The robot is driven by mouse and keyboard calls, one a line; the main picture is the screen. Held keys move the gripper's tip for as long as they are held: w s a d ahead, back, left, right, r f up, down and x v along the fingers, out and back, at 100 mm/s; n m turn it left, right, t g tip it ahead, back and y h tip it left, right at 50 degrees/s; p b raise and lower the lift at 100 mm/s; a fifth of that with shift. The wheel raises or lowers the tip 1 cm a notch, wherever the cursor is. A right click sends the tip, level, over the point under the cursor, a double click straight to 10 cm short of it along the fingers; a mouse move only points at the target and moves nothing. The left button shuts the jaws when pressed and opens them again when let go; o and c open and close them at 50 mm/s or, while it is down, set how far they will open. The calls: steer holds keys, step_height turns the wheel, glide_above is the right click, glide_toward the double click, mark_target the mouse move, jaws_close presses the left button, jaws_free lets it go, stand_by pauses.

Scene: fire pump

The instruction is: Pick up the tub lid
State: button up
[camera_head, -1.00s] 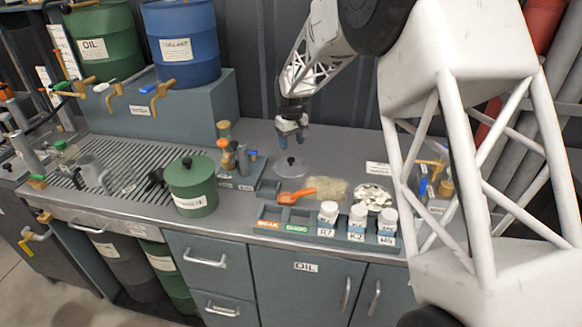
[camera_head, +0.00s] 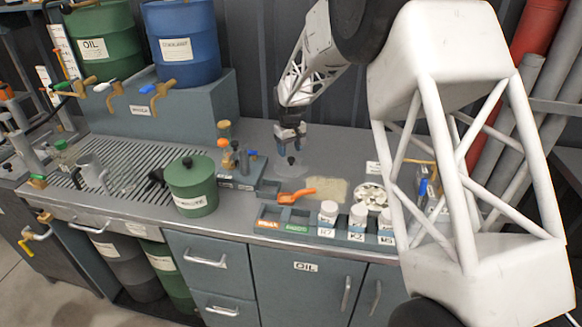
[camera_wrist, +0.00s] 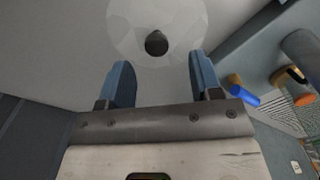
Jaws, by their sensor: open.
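The tub lid (camera_head: 285,170) is a clear, pale disc with a dark knob, lying flat on the grey bench top. My gripper (camera_head: 291,148) is above it, pointing down, with blue fingers. In the wrist view the lid (camera_wrist: 128,30) is ahead of the fingertips at the top, partly cut off by the frame. Its knob (camera_wrist: 156,43) lies just beyond the gap between the spread fingers (camera_wrist: 160,72). The gripper is open and empty. The knob looks apart from both fingers.
A green lidded pot (camera_head: 192,188) stands to the left. An orange scoop (camera_head: 295,195) and a beige patch (camera_head: 326,189) lie in front of the lid. Several white-capped jars (camera_head: 328,212) stand in a front rack. A dish of white pieces (camera_head: 371,194) is to the right.

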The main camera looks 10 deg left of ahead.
mark_target(291, 158)
steer(key=shift+w+d+f, duration=0.1)
steer(key=shift+d+f, duration=0.05)
steer(key=shift+f, duration=2.4)
steer(key=c, duration=1)
